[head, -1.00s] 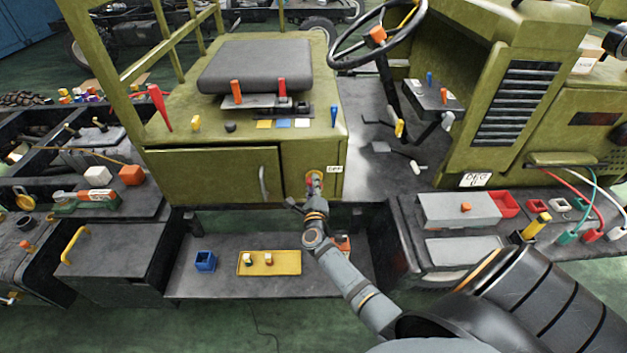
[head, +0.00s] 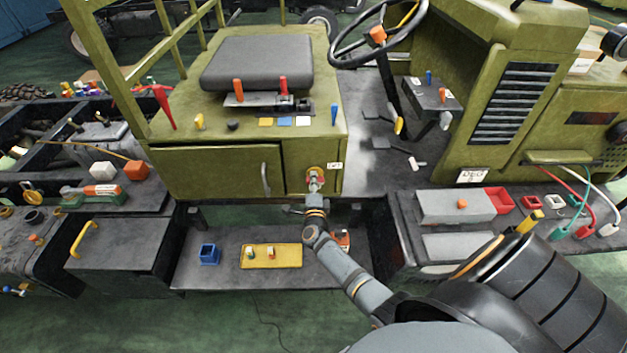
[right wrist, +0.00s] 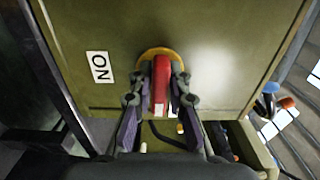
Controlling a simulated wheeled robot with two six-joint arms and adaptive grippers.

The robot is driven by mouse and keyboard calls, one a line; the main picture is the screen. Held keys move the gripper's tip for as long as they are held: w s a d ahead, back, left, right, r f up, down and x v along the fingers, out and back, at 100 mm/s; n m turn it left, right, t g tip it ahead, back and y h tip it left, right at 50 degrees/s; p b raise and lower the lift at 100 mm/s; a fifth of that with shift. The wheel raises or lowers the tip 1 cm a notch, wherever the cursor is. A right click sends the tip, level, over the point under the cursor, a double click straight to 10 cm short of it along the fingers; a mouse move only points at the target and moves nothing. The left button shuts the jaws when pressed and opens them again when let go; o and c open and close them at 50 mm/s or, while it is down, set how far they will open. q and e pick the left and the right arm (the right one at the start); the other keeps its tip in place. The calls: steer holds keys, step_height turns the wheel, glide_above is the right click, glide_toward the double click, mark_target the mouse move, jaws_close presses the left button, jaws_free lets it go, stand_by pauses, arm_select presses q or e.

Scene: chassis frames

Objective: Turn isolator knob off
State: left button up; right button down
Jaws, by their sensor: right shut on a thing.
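The isolator knob is a red handle (right wrist: 161,84) on a yellow round base (right wrist: 157,54), mounted on the olive cabinet front. In the head view the knob (head: 315,176) sits on the panel right of the cabinet door. My right gripper (right wrist: 160,92) is shut on the red handle, one finger on each side. In the head view it reaches the knob from below (head: 315,188). A white label (right wrist: 99,67) with the letters O and N, turned sideways, is beside the knob. The label also shows in the head view (head: 334,166). My left gripper is not in view.
A cabinet door with a grey handle (head: 265,178) is left of the knob. Below is a dark shelf with a blue box (head: 209,254) and a yellow tray (head: 250,262). A seat (head: 257,64) is above. Coloured cables (head: 577,188) hang at the right.

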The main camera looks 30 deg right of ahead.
stand_by(0.4)
steer(key=c, duration=1.3)
jaws_free()
steer(key=shift+s, duration=0.1)
steer(key=v, duration=1.2)
